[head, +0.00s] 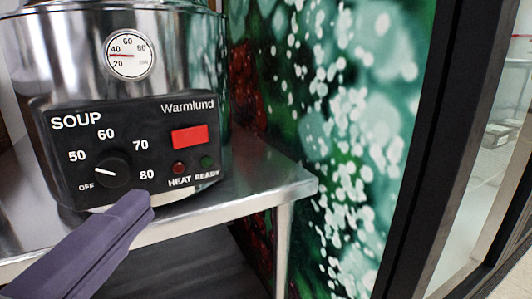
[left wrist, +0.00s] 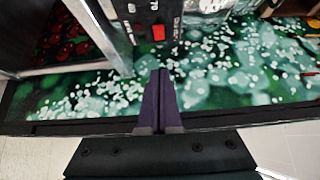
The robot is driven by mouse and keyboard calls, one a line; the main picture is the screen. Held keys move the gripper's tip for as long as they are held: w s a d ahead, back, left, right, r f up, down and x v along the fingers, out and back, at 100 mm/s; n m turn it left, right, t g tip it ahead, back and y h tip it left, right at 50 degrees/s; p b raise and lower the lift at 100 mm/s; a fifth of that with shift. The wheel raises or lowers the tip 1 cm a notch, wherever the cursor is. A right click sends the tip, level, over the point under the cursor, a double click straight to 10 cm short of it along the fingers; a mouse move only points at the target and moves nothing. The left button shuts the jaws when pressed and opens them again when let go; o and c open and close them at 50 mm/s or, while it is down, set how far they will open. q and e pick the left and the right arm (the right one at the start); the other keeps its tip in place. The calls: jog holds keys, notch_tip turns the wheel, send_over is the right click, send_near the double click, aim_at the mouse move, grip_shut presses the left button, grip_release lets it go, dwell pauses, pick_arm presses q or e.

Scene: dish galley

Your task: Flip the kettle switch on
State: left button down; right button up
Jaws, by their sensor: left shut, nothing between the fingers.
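The steel soup kettle (head: 190,50) stands at the left of the head view, with a black control panel (head: 62,150) marked SOUP and Warmlund on its front. The red kettle switch (head: 190,136) is at the panel's right; I cannot tell which way it is tipped. It also shows at the top of the left wrist view (left wrist: 158,32). My left gripper (head: 143,200) is shut and empty. Its tips appear just below the panel's lower edge, below and left of the switch; contact is unclear. The shut fingers also show in the left wrist view (left wrist: 160,75). My right gripper is not in view.
A dial (head: 112,169) sits low on the panel, left of a dark red HEAT lamp (head: 179,168) and a dark green READY lamp (head: 207,162). The kettle stands on a steel table (head: 262,180). A green patterned wall (head: 330,130) and a black frame (head: 425,130) are right.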

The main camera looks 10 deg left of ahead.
pick_arm(q)
jog(key=p, duration=0.3)
send_near(189, 138)
jog(key=w+d, duration=0.3)
jog(key=shift+w+a, duration=0.85)
jog(key=shift+w, duration=0.15)
jog(key=shift+w+a, duration=0.4)
jog(key=shift+a, duration=0.05)
